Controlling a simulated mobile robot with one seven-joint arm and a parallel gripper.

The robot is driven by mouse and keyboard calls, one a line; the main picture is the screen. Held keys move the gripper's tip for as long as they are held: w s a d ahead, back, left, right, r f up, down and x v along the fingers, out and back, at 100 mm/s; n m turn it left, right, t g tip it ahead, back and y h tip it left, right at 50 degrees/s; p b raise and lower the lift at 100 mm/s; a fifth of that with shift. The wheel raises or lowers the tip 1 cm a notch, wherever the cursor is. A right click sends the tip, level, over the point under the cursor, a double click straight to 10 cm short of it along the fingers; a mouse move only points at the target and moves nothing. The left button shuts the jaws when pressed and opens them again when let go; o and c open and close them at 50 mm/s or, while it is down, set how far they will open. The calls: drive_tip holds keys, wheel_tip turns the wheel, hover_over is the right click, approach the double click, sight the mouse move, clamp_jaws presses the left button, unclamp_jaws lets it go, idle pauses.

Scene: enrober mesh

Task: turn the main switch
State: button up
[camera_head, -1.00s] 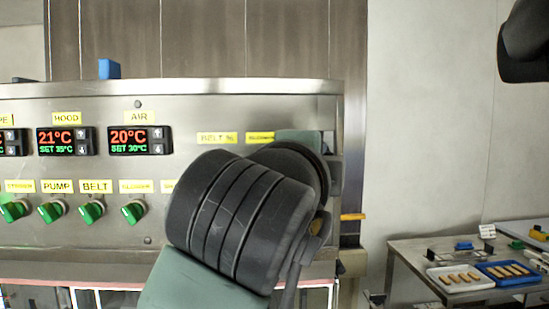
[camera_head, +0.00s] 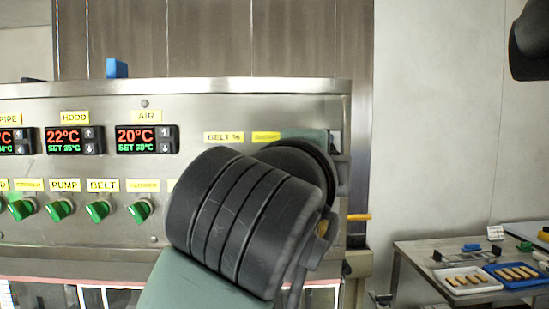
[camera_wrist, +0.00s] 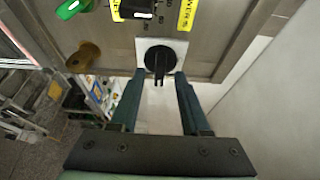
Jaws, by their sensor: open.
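In the wrist view the main switch (camera_wrist: 160,56) is a black rotary knob on a pale square plate, set on the metal panel. Its narrow handle points toward my gripper. My gripper (camera_wrist: 161,78) is open, with one green finger to the left of the handle and one to the right. The fingertips are close to the plate; I cannot tell whether they touch it or the handle.
The steel panel (camera_head: 230,105) carries displays and several green knobs (camera_head: 139,210). A yellow handle (camera_head: 359,217) sticks out from its right side. A brass-coloured knob (camera_wrist: 84,56) is left of the switch. A table (camera_head: 420,258) with trays stands at the right.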

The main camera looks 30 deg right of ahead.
drive_tip(key=b+v, duration=0.1)
drive_tip(key=v, duration=1.1)
drive_tip(key=shift+s+a, duration=0.1)
drive_tip(key=shift+a, duration=0.05)
drive_tip(key=w+a+r+n+t, duration=0.3)
drive_tip(key=a+r+n+t, duration=0.2)
drive_tip(key=a+n+t, duration=0.45)
drive_tip(key=s+a+n+t+y, duration=0.1)
drive_tip(key=a+n+t+y, duration=0.6)
drive_tip(key=a+n+y, duration=0.3)
drive_tip(key=f+n+y, duration=0.1)
drive_tip(key=n+y, duration=0.3)
drive_tip(key=n, duration=0.5)
drive_tip(key=shift+y, duration=0.3)
